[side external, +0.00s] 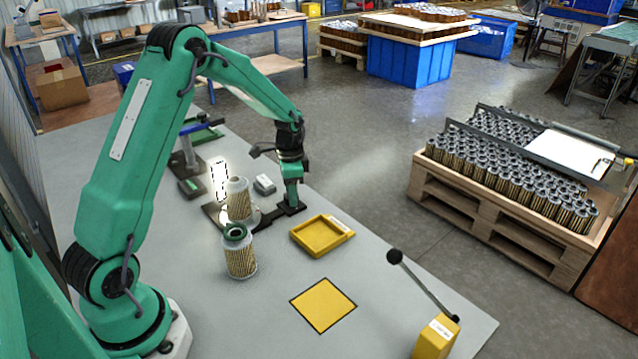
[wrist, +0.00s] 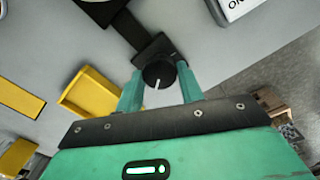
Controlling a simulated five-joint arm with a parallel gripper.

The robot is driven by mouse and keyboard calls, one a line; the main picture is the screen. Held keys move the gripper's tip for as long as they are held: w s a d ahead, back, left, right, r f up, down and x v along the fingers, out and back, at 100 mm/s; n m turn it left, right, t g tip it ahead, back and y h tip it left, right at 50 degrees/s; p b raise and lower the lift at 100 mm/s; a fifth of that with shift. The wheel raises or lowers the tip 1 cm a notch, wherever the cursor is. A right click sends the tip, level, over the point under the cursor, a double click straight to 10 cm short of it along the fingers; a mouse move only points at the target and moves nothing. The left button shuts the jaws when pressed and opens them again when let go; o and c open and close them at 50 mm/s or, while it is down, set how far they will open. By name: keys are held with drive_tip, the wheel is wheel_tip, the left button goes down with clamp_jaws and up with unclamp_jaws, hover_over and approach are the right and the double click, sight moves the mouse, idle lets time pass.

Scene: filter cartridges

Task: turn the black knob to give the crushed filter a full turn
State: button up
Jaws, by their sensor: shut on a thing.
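The black knob (wrist: 158,74), with a white mark on it, sits between my two green fingers in the wrist view. My gripper (wrist: 159,88) is shut on it. In the side view my gripper (side external: 291,203) points down at the end of the dark bar (side external: 268,217), and it hides the knob. A pleated filter (side external: 239,203) stands upright on the round plate at the bar's other end. Another pleated filter (side external: 240,258), with a dark green top, stands in front of it on the table. I cannot tell from the pictures which filter is crushed.
A yellow tray (side external: 322,237) lies close to the right of my gripper. A yellow square (side external: 323,305) and a yellow box with a black-knobbed lever (side external: 436,338) are nearer the front right. A lit panel (side external: 219,180) and a small grey box (side external: 264,185) stand behind.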

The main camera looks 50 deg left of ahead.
drive_tip(key=n, duration=0.7)
drive_tip(key=shift+a, duration=0.1)
drive_tip(key=n, duration=0.7)
drive_tip(key=shift+n, duration=0.4)
drive_tip(key=n, duration=0.3)
drive_tip(key=shift+s+n, duration=0.1)
drive_tip(key=shift+n, duration=0.2)
drive_tip(key=n, duration=0.3)
drive_tip(key=shift+n, duration=0.3)
drive_tip(key=n, duration=0.3)
drive_tip(key=shift+n, duration=2.1)
